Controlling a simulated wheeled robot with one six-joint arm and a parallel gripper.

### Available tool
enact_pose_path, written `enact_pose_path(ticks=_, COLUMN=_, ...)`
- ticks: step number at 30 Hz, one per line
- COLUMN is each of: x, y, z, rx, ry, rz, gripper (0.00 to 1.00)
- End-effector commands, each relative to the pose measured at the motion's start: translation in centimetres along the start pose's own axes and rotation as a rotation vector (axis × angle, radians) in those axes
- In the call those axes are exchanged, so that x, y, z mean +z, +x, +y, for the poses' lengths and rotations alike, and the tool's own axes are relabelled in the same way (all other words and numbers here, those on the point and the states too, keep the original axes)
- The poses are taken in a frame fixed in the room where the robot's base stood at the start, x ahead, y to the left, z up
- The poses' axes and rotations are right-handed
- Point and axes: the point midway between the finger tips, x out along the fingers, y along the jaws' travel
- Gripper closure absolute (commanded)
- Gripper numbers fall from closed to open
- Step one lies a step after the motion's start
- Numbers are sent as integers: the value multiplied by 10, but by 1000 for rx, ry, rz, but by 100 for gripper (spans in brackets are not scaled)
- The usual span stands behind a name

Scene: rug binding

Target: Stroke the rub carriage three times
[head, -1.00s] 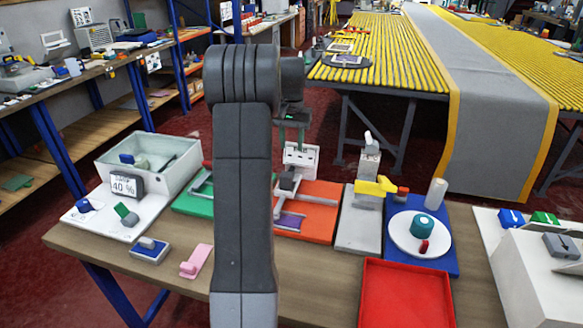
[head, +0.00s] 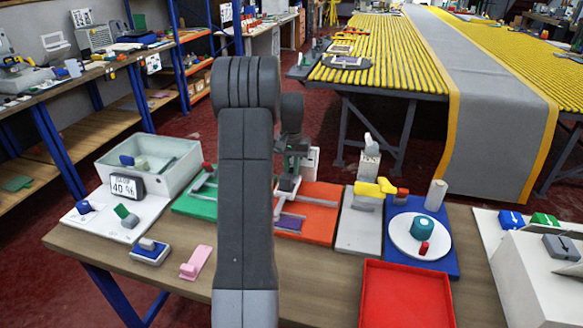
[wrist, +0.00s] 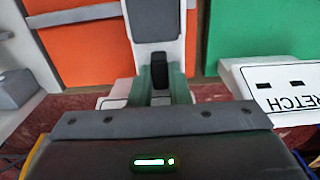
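The rub carriage (head: 287,187) is a white and grey slider on an orange base (head: 318,193) with a purple strip (head: 291,222). My arm hides part of it in the head view. My gripper (head: 291,163) is low over it. In the wrist view, the green fingers of my gripper (wrist: 160,88) stand on either side of a black knob (wrist: 160,66) on the carriage's white part. Little or no gap shows beside the knob; I cannot tell whether the fingers press on it. A dark grey pad (wrist: 155,14) lies beyond the knob.
A green base (head: 190,203) is left of the orange one; a grey base with a yellow piece (head: 374,187) is right. A white STRETCH sign (wrist: 283,90) is close to my gripper. A red tray (head: 407,263) and blue board (head: 449,263) lie at the right.

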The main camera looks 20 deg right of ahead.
Motion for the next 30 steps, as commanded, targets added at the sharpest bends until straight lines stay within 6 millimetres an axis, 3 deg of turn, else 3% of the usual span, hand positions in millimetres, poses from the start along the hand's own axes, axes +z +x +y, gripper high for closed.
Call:
enact_pose_path(ticks=2, x=0, y=0, z=0, rx=0, ry=0, rz=0, gripper=100)
enact_pose_path(ticks=10, x=0, y=-1, z=7, rx=0, ry=3, rz=0, gripper=100)
enact_pose_path(ticks=14, x=0, y=-1, z=36, rx=1, ry=6, rz=-1, gripper=100)
enact_pose_path(ticks=21, x=-1, y=-2, z=104, rx=1, ry=6, rz=0, gripper=100)
enact_pose_path(ticks=25, x=-1, y=-1, z=126, rx=1, ry=4, rz=1, gripper=100)
enact_pose_path(ticks=30, x=-1, y=-1, z=135, rx=1, ry=0, rz=1, gripper=100)
